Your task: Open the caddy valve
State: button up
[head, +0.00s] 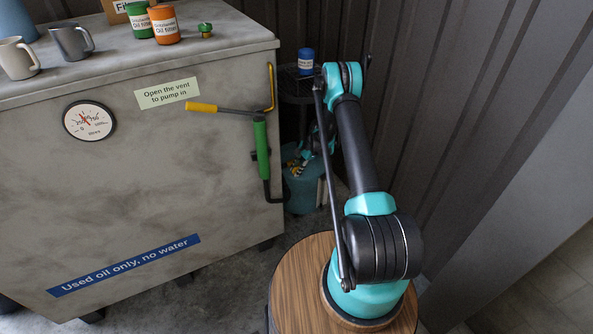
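A teal-blue drum-like container (303,190), possibly the caddy, stands on the floor beyond the right end of the grey tank. My arm partly hides it, and I cannot make out its valve clearly. My arm rises in the middle of the view and bends down behind itself towards this container. My gripper seems to be by the small dark and yellow parts at the container's top, but it is too small and covered to tell its fingers or whether it touches anything.
The grey tank (60,200) fills the left, with a yellow-gripped lever (202,107) and a green-gripped lever (261,145) at its right. A blue can (306,62) sits on a dark stand. A ribbed wall closes the back.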

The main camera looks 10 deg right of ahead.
grip_shut()
jog(key=shift+a, duration=0.1)
jog(key=h, duration=0.1)
jog(key=t+h, duration=0.1)
jog(key=shift+s+a+h, duration=0.1)
jog(key=shift+a+h, duration=0.15)
jog(key=shift+h, duration=0.05)
jog(key=shift+d+f+t+h, duration=0.1)
jog(key=shift+t+h, duration=0.2)
jog(key=shift+h, duration=0.5)
jog(key=shift+o, duration=2.2)
grip_release()
